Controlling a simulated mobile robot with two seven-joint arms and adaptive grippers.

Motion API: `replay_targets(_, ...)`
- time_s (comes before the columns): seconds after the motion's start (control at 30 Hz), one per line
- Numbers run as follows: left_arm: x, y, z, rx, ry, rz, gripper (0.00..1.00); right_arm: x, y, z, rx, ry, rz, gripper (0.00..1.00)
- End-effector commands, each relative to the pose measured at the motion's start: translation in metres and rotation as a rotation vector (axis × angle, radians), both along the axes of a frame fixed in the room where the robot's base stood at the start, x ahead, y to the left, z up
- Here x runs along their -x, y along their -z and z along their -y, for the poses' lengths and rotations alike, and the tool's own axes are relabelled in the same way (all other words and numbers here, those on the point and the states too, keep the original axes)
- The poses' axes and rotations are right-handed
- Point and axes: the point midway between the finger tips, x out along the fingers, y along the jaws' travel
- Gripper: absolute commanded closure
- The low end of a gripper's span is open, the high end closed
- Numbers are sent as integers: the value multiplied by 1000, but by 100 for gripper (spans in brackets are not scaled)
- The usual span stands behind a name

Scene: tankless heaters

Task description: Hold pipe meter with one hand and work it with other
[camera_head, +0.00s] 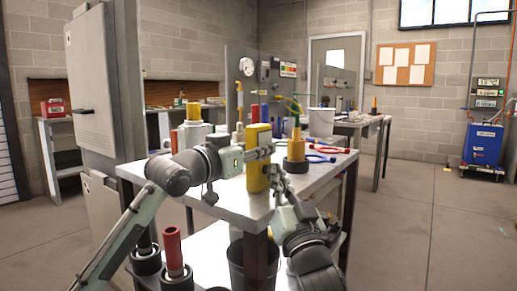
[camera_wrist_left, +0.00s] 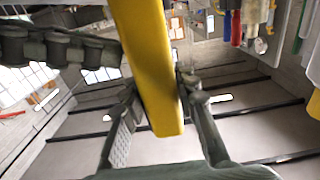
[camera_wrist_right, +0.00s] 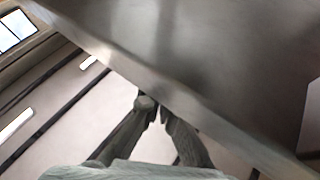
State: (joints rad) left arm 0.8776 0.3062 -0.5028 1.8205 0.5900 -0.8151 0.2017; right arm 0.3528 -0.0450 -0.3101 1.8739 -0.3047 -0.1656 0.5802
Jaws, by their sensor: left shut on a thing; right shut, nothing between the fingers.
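The yellow pipe meter (camera_head: 257,172) is upright at the near part of the steel table in the head view. My left gripper (camera_head: 264,153) comes in from the left and is shut on its upper part. In the left wrist view the yellow body (camera_wrist_left: 150,65) passes between the fingers (camera_wrist_left: 158,92). I cannot tell whether its base touches the table. My right gripper (camera_head: 275,177) is lower, just right of the meter by the table's edge. Its fingers (camera_wrist_right: 155,103) are closed with nothing between them, close to a grey edge in the right wrist view.
The steel table (camera_head: 205,197) carries an orange bottle-shaped item (camera_head: 296,147) on a dark base, red and blue hand tools (camera_head: 325,150) and a yellow-topped white container (camera_head: 194,125). Red-and-black cylinders (camera_head: 174,255) stand below at left.

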Motion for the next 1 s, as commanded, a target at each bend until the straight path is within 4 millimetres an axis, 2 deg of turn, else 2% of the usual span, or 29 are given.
replay_targets(0.83,0,0,0,-1,0,-1,100,6,0,8,0,0,0,100)
replay_targets(1.0,0,0,0,-1,0,-1,100,11,1,16,1,2,0,100)
